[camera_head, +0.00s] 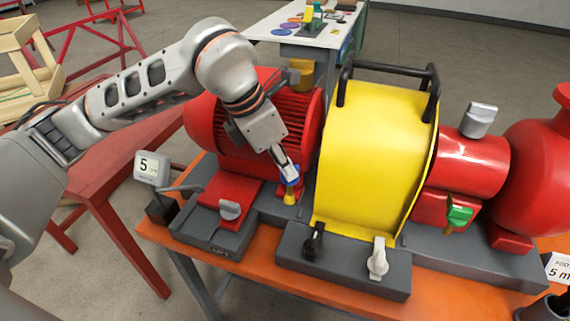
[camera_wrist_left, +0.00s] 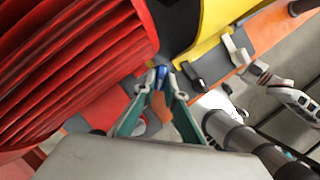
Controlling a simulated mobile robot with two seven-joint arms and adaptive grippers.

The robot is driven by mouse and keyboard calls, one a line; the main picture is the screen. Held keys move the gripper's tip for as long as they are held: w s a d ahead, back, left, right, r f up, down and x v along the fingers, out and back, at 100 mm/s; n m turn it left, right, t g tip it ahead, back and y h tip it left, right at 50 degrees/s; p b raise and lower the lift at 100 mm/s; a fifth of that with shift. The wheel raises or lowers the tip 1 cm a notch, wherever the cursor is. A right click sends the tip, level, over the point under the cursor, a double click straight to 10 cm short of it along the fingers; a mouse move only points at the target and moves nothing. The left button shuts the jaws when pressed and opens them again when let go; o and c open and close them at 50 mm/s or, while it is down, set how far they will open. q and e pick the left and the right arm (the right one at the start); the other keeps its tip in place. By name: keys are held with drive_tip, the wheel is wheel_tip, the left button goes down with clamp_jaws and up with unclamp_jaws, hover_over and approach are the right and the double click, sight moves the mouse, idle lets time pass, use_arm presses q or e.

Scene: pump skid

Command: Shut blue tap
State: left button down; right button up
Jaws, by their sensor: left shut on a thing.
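The blue tap (camera_head: 291,174) is a small blue handle on a brass-coloured stem, low between the red ribbed motor and the yellow guard. In the head view my left gripper (camera_head: 288,170) comes down on it from the upper left, and its fingers are shut on the blue handle. In the left wrist view the two fingertips (camera_wrist_left: 163,75) meet around the blue tap (camera_wrist_left: 162,72), beside the red motor. The fingers hide part of the handle, so I cannot tell how far it is turned. My right gripper is not identifiable in the head view.
The red motor (camera_head: 270,120) stands close to my left gripper, with the yellow guard (camera_head: 370,150) to its right. A green tap (camera_head: 460,216) sits farther right. Black (camera_head: 314,243) and white (camera_head: 378,258) levers stand in front. A small "5" display (camera_head: 152,168) is at the left.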

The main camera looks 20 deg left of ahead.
use_arm(q)
drive_tip(key=shift+m, duration=0.3)
drive_tip(key=shift+w+a+m+g+h, duration=0.15)
drive_tip(key=shift+m+g+h, duration=0.2)
drive_tip(key=shift+m, duration=0.55)
drive_tip(key=shift+r+m+g, duration=0.1)
drive_tip(key=shift+m+g, duration=0.25)
drive_tip(key=shift+m, duration=0.55)
drive_tip(key=shift+w+m+g+h+p, duration=0.15)
drive_tip(key=shift+m+g+p, duration=0.2)
drive_tip(key=shift+m, duration=0.75)
drive_tip(key=shift+w+m+g+h+p, duration=0.1)
drive_tip(key=shift+m+g, duration=0.35)
drive_tip(key=shift+m, duration=0.65)
drive_tip(key=c, duration=2.1)
unclamp_jaws()
